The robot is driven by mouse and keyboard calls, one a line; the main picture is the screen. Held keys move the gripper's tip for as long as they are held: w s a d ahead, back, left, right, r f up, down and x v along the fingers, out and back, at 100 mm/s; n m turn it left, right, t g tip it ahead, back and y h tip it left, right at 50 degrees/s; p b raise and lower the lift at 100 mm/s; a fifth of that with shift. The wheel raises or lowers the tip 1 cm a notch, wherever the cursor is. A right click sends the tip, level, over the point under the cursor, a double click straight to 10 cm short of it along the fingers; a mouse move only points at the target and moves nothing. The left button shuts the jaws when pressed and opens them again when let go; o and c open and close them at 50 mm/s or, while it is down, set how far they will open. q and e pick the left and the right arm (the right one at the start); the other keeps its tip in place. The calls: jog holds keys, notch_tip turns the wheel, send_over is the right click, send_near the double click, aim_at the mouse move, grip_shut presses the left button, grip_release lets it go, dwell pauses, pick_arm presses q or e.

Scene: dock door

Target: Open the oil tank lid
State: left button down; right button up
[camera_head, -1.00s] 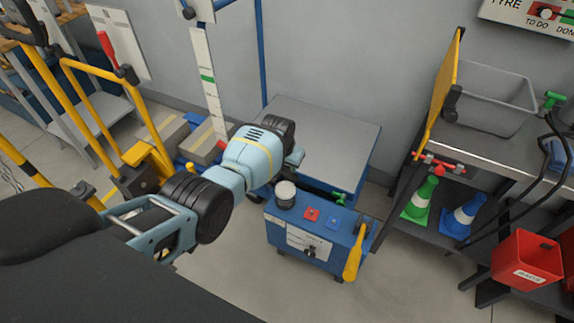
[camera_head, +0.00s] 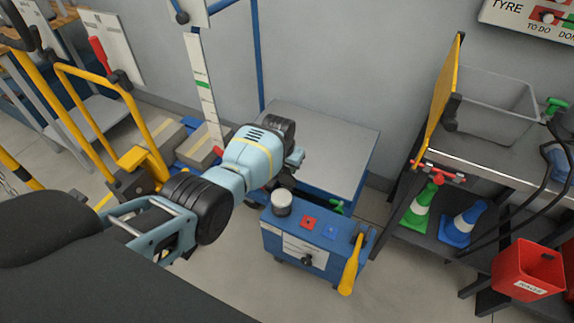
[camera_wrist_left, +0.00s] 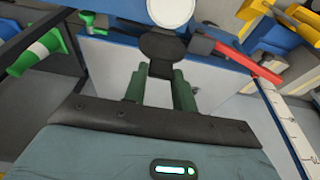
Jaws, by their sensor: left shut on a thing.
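A wide blue unit with a flat grey top (camera_head: 335,135) stands against the wall. In front of it is a smaller blue box (camera_head: 290,240) with a white round cap (camera_head: 282,197). I cannot tell for sure which part is the oil tank lid. My left gripper (camera_head: 296,160) is at the left front edge of the grey top, behind the cap. In the left wrist view its dark green fingers (camera_wrist_left: 160,85) are shut on a dark rounded knob (camera_wrist_left: 163,48). The white cap (camera_wrist_left: 172,10) shows just beyond. My right gripper is not in view.
A metal bench (camera_head: 490,145) with cones below stands at right. A yellow trolley (camera_head: 135,165) is at left. The floor in front is clear.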

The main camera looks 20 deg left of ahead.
pick_arm(q)
jog(key=shift+w+r, duration=0.3)
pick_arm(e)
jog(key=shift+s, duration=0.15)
pick_arm(q)
jog(key=c, duration=1.5)
grip_release()
jog(key=o, duration=0.4)
jog(key=shift+s+f, duration=0.1)
jog(key=shift+f, duration=0.05)
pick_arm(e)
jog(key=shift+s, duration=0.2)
